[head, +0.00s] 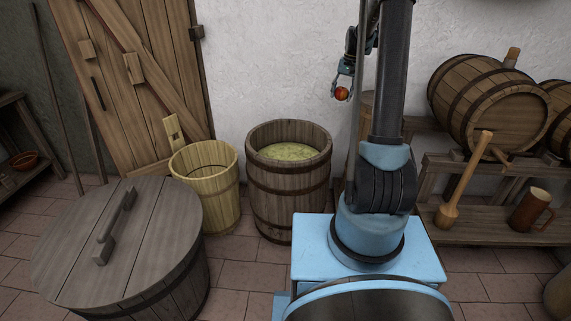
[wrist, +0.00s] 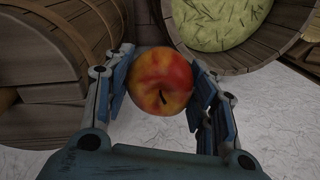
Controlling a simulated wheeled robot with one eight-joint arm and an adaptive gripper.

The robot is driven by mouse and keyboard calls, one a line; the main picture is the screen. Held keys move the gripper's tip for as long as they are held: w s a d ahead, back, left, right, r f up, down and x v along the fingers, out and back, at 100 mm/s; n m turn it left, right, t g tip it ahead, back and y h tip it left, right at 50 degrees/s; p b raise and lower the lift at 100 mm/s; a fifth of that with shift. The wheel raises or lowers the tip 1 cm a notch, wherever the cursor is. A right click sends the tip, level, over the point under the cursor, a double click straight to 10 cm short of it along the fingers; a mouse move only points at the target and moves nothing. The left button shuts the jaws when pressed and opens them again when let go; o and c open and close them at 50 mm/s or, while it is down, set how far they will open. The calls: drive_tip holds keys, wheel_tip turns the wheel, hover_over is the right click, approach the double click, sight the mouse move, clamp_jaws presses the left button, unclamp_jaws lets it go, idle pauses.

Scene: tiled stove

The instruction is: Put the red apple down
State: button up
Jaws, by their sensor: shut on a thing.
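The red apple (head: 342,93) is small in the head view, held up in front of the white wall and to the right above the open barrel. In the wrist view the apple (wrist: 161,80) is red and yellow with a dark stem. My gripper (wrist: 160,85) is shut on it, one finger on each side. In the head view my gripper (head: 341,88) hangs beside my arm column, with the apple at its fingertips. Nothing shows under the apple that touches it.
An open barrel (head: 290,195) with yellowish-green contents stands by the wall. A light wooden bucket (head: 205,190) and a large lidded tub (head: 65,245) are to its left. On the right, a cask (head: 485,100) rests on a rack above a bench with a mallet (head: 462,185) and a mug (head: 530,208).

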drive_tip(key=s+a+f+n, duration=0.2)
drive_tip(key=a+f, duration=0.6)
drive_tip(key=s+a+f+n, duration=0.2)
drive_tip(key=a+f+n, duration=0.1)
drive_tip(key=a+f, duration=0.4)
drive_tip(key=s+a+f+n+h, duration=0.1)
drive_tip(key=s+a+f+n, duration=0.1)
drive_tip(key=a+f, duration=0.6)
drive_tip(key=shift+s+a+f+n+g, duration=0.2)
drive_tip(key=shift+f+n, duration=0.1)
drive_tip(key=shift+f, duration=0.45)
drive_tip(key=shift+s+a+f+n+g, duration=0.15)
drive_tip(key=shift+f+n, duration=0.15)
drive_tip(key=shift+f, duration=2.75)
drive_tip(key=o, duration=1.1)
drive_tip(key=shift+r, duration=0.1)
